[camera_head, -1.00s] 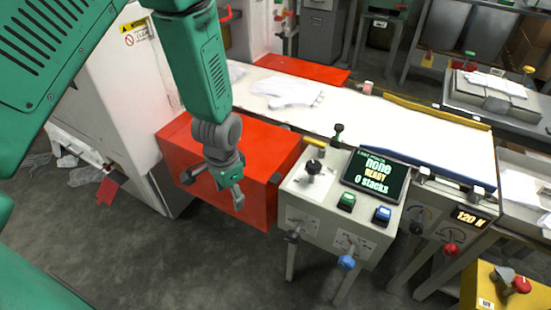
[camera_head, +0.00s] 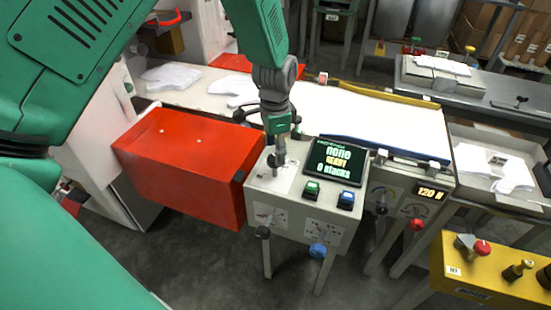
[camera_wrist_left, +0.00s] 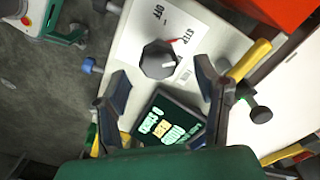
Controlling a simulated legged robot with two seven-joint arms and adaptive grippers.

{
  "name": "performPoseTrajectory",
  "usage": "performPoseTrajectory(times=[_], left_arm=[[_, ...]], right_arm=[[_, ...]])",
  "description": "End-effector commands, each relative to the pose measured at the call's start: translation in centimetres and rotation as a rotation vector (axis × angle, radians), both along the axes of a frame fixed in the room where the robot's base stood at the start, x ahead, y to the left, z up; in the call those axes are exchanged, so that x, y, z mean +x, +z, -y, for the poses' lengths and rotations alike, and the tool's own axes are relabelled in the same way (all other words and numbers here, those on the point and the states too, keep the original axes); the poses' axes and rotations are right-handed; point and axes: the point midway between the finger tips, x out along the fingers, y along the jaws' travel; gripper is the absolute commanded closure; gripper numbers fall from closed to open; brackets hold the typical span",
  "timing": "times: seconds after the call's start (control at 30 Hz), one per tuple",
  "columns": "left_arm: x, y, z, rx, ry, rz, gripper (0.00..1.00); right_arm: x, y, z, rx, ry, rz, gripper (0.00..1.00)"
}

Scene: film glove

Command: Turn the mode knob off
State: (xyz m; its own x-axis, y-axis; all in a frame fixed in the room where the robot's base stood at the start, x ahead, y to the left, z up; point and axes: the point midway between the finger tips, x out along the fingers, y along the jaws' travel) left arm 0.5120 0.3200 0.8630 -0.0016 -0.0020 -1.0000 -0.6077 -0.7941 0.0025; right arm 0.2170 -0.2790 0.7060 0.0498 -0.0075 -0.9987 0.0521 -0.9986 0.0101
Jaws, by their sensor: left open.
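The mode knob (camera_wrist_left: 158,60) is a dark, faceted knob on a white label with OFF and STEP printed on it; a red mark shows at its edge near STEP. In the head view the knob (camera_head: 274,162) is partly hidden by my gripper. It stands on the grey control box (camera_head: 335,225). My left gripper (camera_head: 278,145) is open above the knob, pointing down. In the left wrist view its two fingers (camera_wrist_left: 163,80) stand apart on either side of the knob, with gaps visible; I cannot tell its exact height. My right gripper is not in view.
A red box (camera_head: 180,170) stands to the left. The white conveyor (camera_head: 370,115) runs behind.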

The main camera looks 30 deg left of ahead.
Motion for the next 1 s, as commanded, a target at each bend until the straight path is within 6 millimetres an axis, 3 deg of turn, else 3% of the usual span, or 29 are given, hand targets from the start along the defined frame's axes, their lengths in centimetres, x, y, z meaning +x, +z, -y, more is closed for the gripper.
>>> performPoseTrajectory(times=[0.2, 0.57, 0.73, 1.0], left_arm=[[0.0, -2.7, -0.1, 0.000, -0.001, 0.000, 0.44], [0.0, -3.2, -0.1, -0.001, -0.001, 0.001, 0.44], [0.0, -3.2, -0.1, -0.001, -0.001, 0.001, 0.93], [0.1, -3.1, -0.1, 0.000, 0.011, 0.004, 0.93]], right_arm=[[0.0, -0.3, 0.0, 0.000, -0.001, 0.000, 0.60], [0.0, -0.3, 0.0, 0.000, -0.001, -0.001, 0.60], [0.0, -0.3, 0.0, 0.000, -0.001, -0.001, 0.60], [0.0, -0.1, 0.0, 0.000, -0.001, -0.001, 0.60]])
